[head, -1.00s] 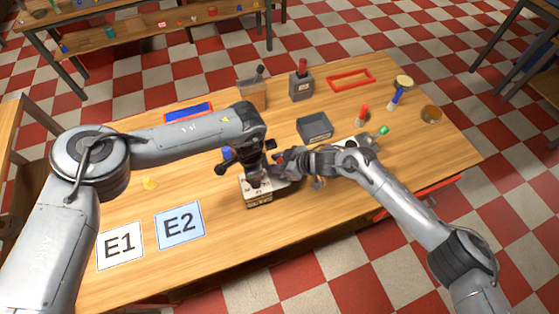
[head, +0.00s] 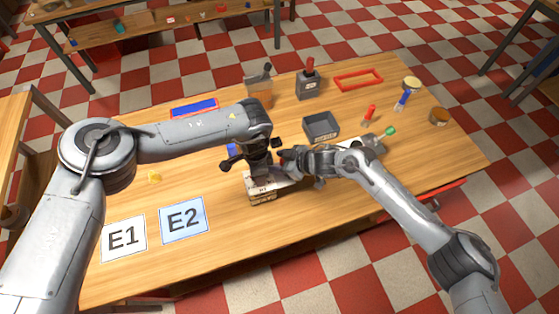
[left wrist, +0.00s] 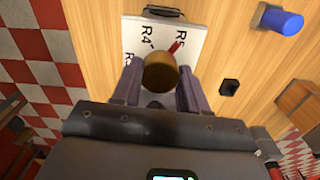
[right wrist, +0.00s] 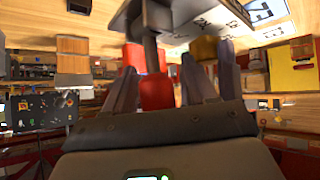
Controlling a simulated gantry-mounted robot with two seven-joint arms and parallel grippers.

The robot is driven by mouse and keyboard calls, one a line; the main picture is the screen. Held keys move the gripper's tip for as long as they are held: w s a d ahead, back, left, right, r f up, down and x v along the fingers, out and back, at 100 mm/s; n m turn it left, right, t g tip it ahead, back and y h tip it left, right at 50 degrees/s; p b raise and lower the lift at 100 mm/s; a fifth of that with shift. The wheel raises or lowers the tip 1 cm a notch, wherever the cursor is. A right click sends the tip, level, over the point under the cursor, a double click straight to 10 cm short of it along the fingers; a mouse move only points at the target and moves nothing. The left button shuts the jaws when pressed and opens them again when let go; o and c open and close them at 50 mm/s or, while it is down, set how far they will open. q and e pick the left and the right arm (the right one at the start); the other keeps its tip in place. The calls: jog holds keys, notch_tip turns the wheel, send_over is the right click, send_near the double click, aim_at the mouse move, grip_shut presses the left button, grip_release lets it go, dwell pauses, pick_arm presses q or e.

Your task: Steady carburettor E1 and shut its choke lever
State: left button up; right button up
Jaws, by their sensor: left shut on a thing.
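A pale block (head: 262,197) stands mid-table, its white top marked R4 and R5 in the left wrist view (left wrist: 140,40). My left gripper (left wrist: 160,82) is above it, shut on a round brown body (left wrist: 161,72), apparently the carburettor; no E1 mark on it is readable. A short red lever (left wrist: 176,46) sticks out beside that body. My right gripper (right wrist: 160,80) is beside the block, pointing left in the head view. Its fingers stand apart on both sides of a red knob (right wrist: 156,92) on a grey rod, with gaps visible. The arms hide most of the contact in the head view.
Cards E1 (head: 124,238) and E2 (head: 183,220) lie at the front left. A grey bin (head: 320,127) stands behind my right gripper. The front middle is clear.

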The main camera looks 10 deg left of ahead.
jog(key=shift+d, duration=0.1)
jog(key=v, duration=1.2)
dwell(0.5)
pick_arm(q)
jog(key=o, duration=1.4)
jog(key=shift+c, duration=0.2)
